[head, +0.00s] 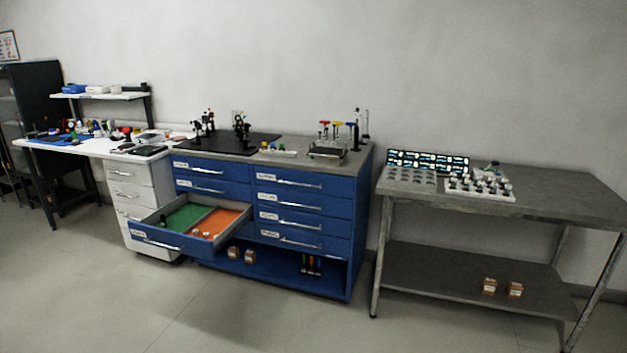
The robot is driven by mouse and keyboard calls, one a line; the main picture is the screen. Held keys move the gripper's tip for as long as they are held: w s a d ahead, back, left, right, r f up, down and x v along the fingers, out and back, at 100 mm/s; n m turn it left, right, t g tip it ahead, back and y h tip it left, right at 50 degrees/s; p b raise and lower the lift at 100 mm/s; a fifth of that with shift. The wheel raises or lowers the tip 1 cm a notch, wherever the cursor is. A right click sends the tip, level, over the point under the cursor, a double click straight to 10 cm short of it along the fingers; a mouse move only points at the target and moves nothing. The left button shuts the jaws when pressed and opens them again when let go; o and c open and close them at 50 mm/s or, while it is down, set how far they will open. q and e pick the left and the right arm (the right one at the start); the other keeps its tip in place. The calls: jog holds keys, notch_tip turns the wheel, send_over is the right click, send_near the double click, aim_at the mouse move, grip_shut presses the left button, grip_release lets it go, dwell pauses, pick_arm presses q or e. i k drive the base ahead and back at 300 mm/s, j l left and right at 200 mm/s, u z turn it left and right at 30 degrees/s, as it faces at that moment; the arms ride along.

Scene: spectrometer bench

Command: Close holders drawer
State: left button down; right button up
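A blue drawer (166,243) stands pulled out from the lower left of the blue cabinet (361,215). It has a silver bar handle (161,244) and a small white label whose text is too small to read. Inside, a green section (187,215) is on the left and an orange section (222,221) is on the right, with a few small items in them. The other cabinet drawers, such as the top right one (300,178), are closed. Neither of my grippers shows in the head view.
Optical parts and a black board (234,143) lie on the cabinet top. A grey metal table (560,187) stands to the right, and a white desk (90,148) with a white drawer unit (128,176) to the left. The floor (250,320) in front is clear.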

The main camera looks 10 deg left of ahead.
aim_at(222, 217)
jog(key=i+j+u, duration=0.25)
jog(key=i+u, duration=0.7)
jog(key=i, duration=0.2)
jog(key=i+l+u, duration=0.25)
jog(key=i+u, duration=0.25)
jog(key=i, duration=0.05)
